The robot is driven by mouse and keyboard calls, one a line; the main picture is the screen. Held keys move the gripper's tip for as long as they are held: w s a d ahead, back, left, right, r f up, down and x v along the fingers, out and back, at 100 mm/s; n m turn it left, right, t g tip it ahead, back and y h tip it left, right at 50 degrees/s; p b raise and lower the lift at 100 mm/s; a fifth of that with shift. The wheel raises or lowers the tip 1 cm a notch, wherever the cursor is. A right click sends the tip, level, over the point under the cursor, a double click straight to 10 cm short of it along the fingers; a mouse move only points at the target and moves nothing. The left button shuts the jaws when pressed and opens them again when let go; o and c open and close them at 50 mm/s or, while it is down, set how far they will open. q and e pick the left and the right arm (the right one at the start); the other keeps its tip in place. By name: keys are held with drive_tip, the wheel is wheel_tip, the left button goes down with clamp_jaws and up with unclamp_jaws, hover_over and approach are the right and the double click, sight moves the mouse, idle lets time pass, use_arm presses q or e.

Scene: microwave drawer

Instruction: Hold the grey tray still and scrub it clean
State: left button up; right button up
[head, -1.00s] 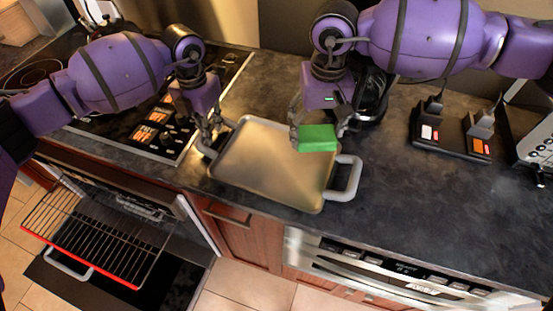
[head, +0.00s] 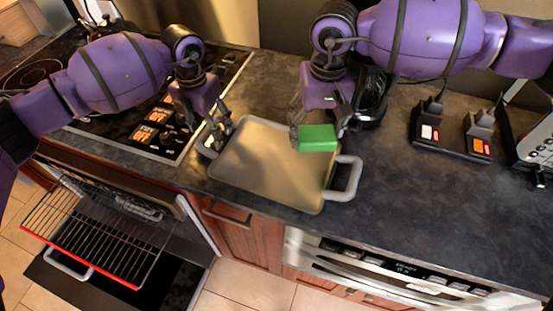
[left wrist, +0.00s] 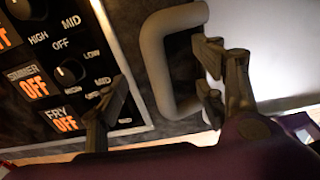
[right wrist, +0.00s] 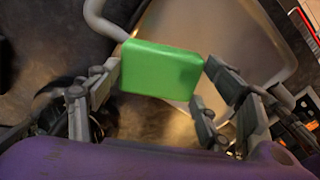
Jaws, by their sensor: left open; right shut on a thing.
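The grey tray (head: 262,168) lies flat on the dark counter, with a handle at its left end and one at its right. My left gripper (head: 217,132) is open at the left handle. In the left wrist view the handle (left wrist: 153,58) shows between the spread fingers (left wrist: 165,95), nearer the right-hand one; I cannot tell whether they touch it. My right gripper (head: 319,130) is shut on a green sponge (head: 318,139) over the tray's right part. The sponge also shows between the fingers in the right wrist view (right wrist: 160,70). Whether it touches the tray is unclear.
A stovetop control panel (head: 150,128) lies left of the tray. Below it is an open oven with a pulled-out rack (head: 95,235). A black device with plugs (head: 452,135) stands to the right. The counter right of the tray is mostly clear.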

use_arm(q)
drive_tip(key=shift+r, duration=0.2)
drive_tip(key=shift+r, duration=3.35)
drive_tip(key=o, duration=0.6)
drive_tip(key=shift+c, duration=0.2)
wheel_tip(320, 180, up, 12)
